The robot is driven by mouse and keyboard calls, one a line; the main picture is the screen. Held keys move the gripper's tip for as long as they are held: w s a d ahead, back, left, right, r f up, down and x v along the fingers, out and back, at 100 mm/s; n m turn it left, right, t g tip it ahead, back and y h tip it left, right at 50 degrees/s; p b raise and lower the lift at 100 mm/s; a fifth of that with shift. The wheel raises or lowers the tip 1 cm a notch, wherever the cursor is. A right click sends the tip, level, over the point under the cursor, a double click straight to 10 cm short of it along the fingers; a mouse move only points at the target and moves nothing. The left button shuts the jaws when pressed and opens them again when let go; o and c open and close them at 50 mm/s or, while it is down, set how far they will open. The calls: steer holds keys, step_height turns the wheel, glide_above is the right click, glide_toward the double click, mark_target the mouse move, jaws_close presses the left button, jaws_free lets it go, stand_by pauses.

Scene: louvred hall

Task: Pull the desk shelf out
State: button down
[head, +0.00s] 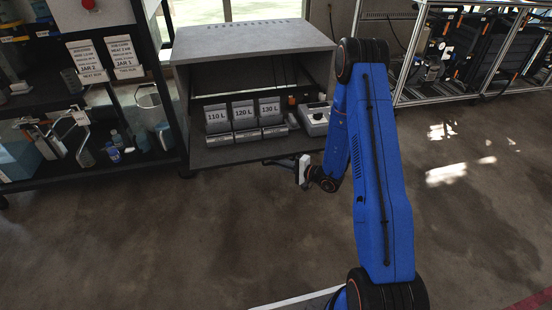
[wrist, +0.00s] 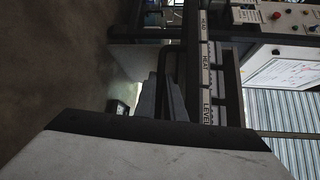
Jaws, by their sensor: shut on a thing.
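The desk shelf (head: 230,156) is a dark board low in the open front of a grey desk (head: 250,38). It carries three labelled blocks reading 110 L, 120 L and 130 L (head: 243,110), and a white control box (head: 317,118) at its right end. A dark handle (head: 279,161) shows at the shelf's front edge. My gripper (head: 297,165) is at that edge, right of its middle, shut on the handle. In the wrist view, the dark fingers (wrist: 163,98) lie beside the shelf's edge, and the exact contact is hard to see.
A dark rack (head: 95,165) with signs and containers stands close on the left. A metal-framed rack (head: 460,55) stands at the back right. The floor (head: 240,230) in front of the desk is clear apart from my arm.

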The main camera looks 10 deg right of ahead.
steer(key=shift+s, duration=0.75)
steer(key=shift+d, duration=0.1)
steer(key=c, duration=2.1)
jaws_free()
steer(key=v, duration=1.7)
steer(key=shift+s+d+f, duration=0.1)
steer(key=shift+s, duration=0.05)
